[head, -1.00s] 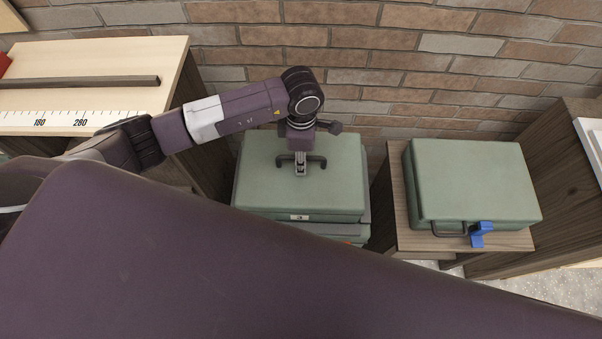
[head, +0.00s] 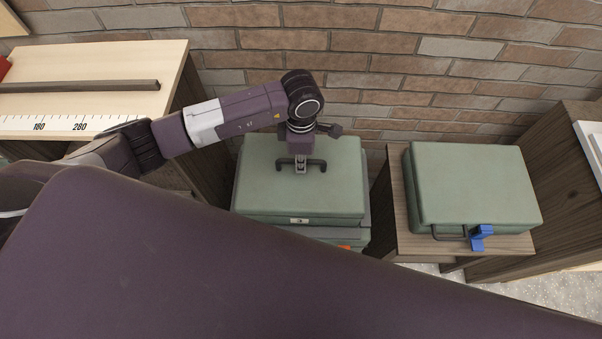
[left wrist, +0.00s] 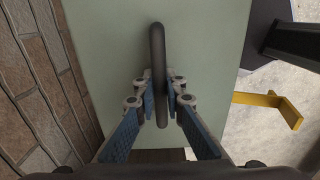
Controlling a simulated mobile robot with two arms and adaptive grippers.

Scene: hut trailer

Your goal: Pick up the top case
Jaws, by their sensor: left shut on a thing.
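The top case (head: 258,182) is a flat, pale green case lying on top of a stack of similar cases by the brick wall. A dark handle (head: 318,164) stands on its upper face. My left gripper (head: 300,166) points down from above and is shut on this handle. In the left wrist view, the blue-padded fingers of the left gripper (left wrist: 160,98) lie on either side of the dark handle bar (left wrist: 157,42), above the green top face (left wrist: 110,45). The lower part of the stack is partly hidden by my own purple body. My right gripper is not in view.
A light wooden table (head: 95,105) with a ruler scale stands at the left. The brick wall (head: 385,70) is close behind the stack.

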